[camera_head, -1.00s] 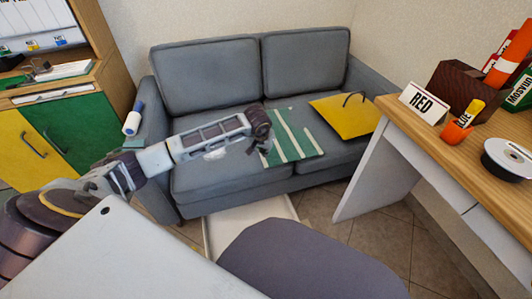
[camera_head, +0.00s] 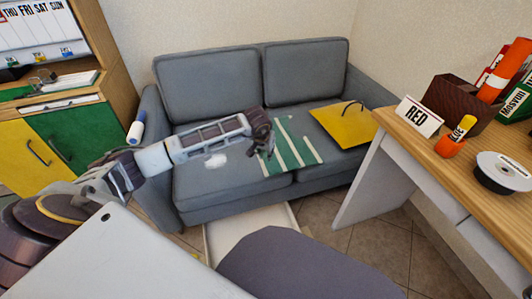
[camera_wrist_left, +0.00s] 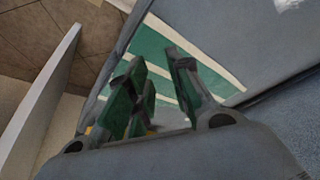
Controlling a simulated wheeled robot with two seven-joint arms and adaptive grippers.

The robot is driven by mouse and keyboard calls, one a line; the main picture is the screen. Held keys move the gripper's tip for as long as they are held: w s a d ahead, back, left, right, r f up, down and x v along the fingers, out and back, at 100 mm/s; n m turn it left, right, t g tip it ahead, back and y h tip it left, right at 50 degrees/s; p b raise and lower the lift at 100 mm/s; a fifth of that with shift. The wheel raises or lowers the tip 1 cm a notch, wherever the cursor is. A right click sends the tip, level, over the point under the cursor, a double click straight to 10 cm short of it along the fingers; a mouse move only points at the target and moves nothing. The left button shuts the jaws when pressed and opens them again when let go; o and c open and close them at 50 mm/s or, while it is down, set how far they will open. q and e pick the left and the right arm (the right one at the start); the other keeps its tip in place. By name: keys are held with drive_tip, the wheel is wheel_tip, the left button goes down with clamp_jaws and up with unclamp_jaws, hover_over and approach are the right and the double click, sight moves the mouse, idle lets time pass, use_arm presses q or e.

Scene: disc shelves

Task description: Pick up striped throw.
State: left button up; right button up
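The striped throw (camera_head: 291,146), green with white stripes, lies flat on the seat of the grey sofa (camera_head: 215,185). It also shows in the left wrist view (camera_wrist_left: 150,46), beneath and beyond the fingers. My left gripper (camera_head: 264,148) is at the throw's left edge in the head view, pointing down and covering part of it. In the left wrist view my left gripper (camera_wrist_left: 156,62) has its two fingers apart, with throw and a dark gap visible between them. Whether the fingertips touch the cloth cannot be told. My right gripper is not in view.
A yellow folder-like item (camera_head: 343,125) lies right of the throw. A grey chair seat (camera_head: 300,265) and a white tray-like piece (camera_head: 228,232) are in front of the sofa.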

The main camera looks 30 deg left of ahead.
use_arm(q)
drive_tip(key=o, duration=1)
drive_tip(key=w+d+r+h+p, duration=0.1)
drive_tip(key=w+d+r+p, duration=0.1)
drive_tip(key=w+d+r, duration=0.45)
drive_tip(key=s+a+f+n+g, duration=0.1)
drive_tip(key=f+n, duration=0.1)
drive_tip(key=n, duration=0.4)
drive_tip(key=s+a+f+n+g, duration=0.1)
drive_tip(key=a+f+n, duration=0.1)
drive_tip(key=n, duration=0.4)
drive_tip(key=s+a+f+n+g, duration=0.1)
drive_tip(key=f+n+g, duration=0.1)
drive_tip(key=f+n, duration=0.2)
drive_tip(key=shift+s+a+f+n, duration=0.1)
drive_tip(key=shift+a+f+n, duration=0.05)
drive_tip(key=shift+n, duration=0.65)
drive_tip(key=shift+s+a+f+n, duration=0.1)
drive_tip(key=shift+n, duration=0.7)
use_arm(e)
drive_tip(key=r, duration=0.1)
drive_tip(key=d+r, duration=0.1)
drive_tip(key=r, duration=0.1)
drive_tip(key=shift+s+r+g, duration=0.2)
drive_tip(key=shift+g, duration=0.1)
